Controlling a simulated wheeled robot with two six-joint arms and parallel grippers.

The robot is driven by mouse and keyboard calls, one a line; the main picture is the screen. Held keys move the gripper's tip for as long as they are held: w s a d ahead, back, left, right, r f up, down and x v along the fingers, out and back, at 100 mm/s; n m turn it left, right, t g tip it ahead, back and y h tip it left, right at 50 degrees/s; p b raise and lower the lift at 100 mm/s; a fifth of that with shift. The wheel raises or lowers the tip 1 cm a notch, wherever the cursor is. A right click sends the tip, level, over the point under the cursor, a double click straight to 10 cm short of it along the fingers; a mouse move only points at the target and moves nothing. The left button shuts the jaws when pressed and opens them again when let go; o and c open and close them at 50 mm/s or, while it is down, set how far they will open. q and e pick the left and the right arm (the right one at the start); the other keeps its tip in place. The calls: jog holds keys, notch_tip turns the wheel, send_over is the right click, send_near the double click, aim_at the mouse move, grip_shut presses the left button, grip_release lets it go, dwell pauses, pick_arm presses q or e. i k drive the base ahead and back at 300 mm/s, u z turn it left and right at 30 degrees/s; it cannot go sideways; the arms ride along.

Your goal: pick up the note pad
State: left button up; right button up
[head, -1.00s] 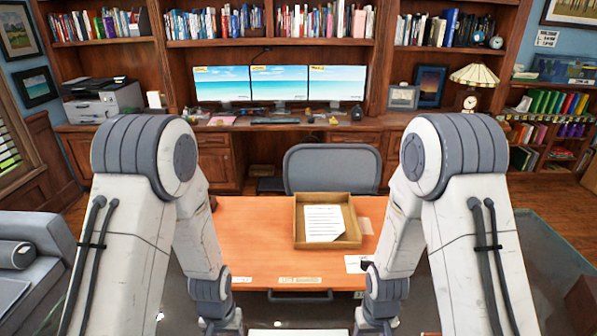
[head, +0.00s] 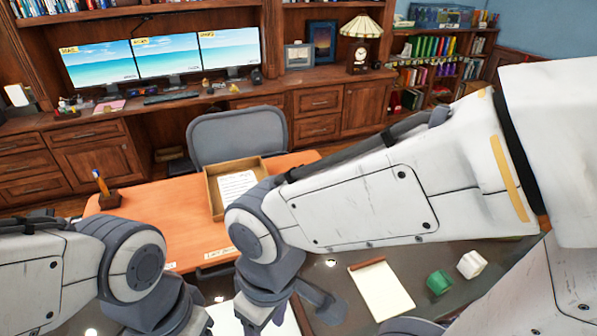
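A note pad (head: 382,290) with cream pages and a brown strip along its top edge lies flat on the dark desk (head: 455,262) at the lower right. My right arm reaches in from the right above the desk, and its wrist points down to the left of the pad, apart from it in the picture. My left arm is at the lower left. The fingers of both grippers are out of sight, so I cannot see whether they hold anything.
A green block (head: 439,282) and a white block (head: 471,264) lie right of the pad. Behind, an orange desktop (head: 170,237) bears a wooden tray (head: 215,203) with a paper sheet and a pen holder (head: 109,200). A grey chair (head: 237,135) stands behind it.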

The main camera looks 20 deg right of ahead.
aim_at(386, 297)
jog(key=k, duration=0.5)
jog(key=z, duration=2.25)
jog(key=i, duration=1.55)
jog(key=u, duration=2.25)
